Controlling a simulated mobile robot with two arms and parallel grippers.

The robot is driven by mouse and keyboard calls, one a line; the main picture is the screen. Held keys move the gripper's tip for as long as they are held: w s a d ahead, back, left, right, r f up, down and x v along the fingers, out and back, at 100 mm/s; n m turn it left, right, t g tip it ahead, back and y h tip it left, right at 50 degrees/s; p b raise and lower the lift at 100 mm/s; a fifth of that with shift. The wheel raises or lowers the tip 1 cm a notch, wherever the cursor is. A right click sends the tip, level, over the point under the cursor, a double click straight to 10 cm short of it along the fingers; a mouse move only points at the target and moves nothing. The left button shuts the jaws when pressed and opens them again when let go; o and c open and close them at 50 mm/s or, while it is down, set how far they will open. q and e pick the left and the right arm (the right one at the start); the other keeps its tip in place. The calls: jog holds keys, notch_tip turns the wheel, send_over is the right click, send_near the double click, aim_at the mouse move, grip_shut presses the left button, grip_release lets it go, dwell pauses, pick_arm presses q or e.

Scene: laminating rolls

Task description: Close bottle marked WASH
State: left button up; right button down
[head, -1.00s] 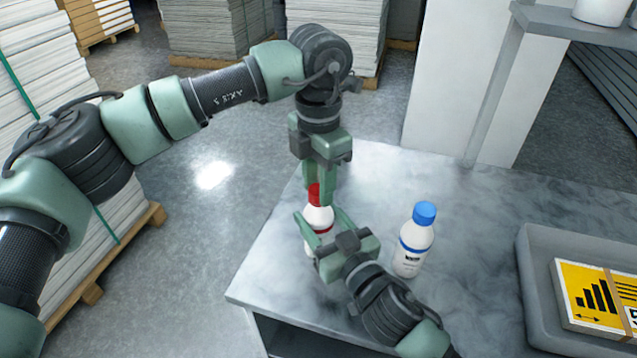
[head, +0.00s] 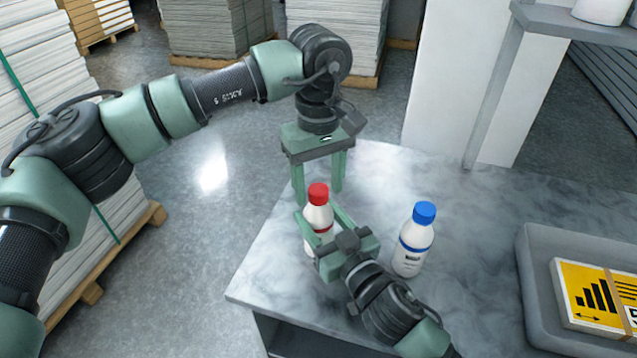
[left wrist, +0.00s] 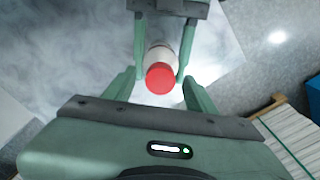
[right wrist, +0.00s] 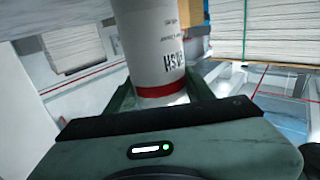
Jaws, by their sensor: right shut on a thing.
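The white bottle with a red cap (head: 318,190) and red band stands at the left of the grey table. Its label, partly seen in the right wrist view (right wrist: 160,50), reads WASH. The red cap (left wrist: 160,78) sits on the neck. My left gripper (head: 318,197) points down from above, open, with its fingers apart on either side of the cap and not touching it. My right gripper (head: 317,222) is shut on the bottle's body from the front right. The bottle looks upright.
A white bottle with a blue cap (head: 414,240) stands just right of my right gripper. A grey tray (head: 530,290) with a yellow-labelled pack (head: 590,295) is at the right. The table (head: 460,300) is clear between them. Its left edge is close to the red-capped bottle.

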aim_at(326, 227)
pick_arm(q)
jog(key=shift+r, duration=0.1)
notch_tip(326, 227, up, 12)
dwell(0.6)
pick_arm(e)
jog(key=shift+c, duration=2.4)
grip_release()
jog(key=shift+s+d+f, duration=0.1)
jog(key=shift+s+d, duration=0.1)
jog(key=shift+s, duration=0.1)
jog(key=b+v, duration=0.1)
jog(key=v, duration=0.6)
jog(key=shift+b, duration=0.4)
pick_arm(q)
jog(key=shift+f, duration=0.95)
